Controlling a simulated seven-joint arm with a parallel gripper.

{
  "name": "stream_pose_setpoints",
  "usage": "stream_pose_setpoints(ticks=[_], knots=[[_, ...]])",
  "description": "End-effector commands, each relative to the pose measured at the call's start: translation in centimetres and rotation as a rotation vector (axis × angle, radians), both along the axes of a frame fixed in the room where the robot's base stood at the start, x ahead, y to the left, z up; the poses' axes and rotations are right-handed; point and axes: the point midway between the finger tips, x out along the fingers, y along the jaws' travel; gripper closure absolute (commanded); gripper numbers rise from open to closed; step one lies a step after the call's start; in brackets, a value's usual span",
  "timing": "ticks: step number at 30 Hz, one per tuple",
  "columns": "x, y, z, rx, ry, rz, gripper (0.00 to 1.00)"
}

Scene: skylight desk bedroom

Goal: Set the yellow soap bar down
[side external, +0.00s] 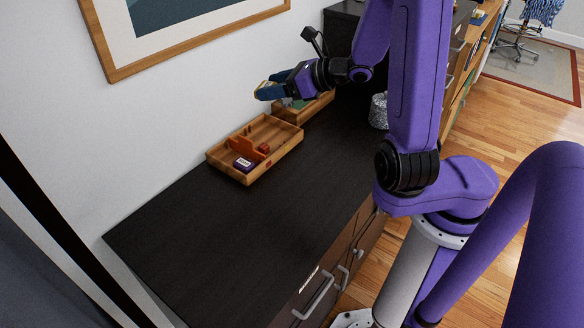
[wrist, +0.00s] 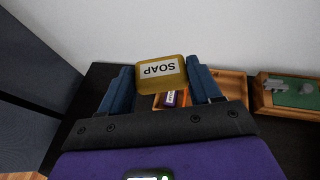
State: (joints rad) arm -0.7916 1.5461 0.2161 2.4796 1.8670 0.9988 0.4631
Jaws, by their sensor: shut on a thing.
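The yellow soap bar (wrist: 163,72), with a white "SOAP" label, is held between the blue fingers of my gripper (wrist: 161,78). In the side view my gripper (side external: 271,88) is up in the air near the wall, above the far part of the dark desk. Only a small yellowish part of the soap shows there, at the fingertips. The soap appears clear of any surface.
A wooden tray (side external: 216,155) on the dark desk top (side external: 215,225) holds a purple item (side external: 244,164), a small red item (side external: 264,148) and an orange piece. A second wooden box (wrist: 262,101), green inside, stands beside it. A speckled grey container (side external: 378,110) stands farther right. The near desk is clear.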

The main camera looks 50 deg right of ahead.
Motion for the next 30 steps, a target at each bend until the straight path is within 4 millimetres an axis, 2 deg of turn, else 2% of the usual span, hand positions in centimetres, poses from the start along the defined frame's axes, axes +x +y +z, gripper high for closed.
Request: stream_pose_setpoints(ticks=[5,9,14,18,24,30], knots=[[-2.3,-2.4,-3.3,0.011,0.007,-0.004,0.73],[-5.1,-4.2,-6.3,0.013,0.005,0.009,0.73],[-9.0,-5.4,-9.5,0.014,0.001,0.033,0.73],[-12.3,-5.4,-11.6,0.011,-0.002,0.058,0.73],[-15.4,-4.4,-12.9,0.006,-0.001,0.076,0.73],[-16.0,-3.9,-13.2,0.004,-0.002,0.08,0.73]])
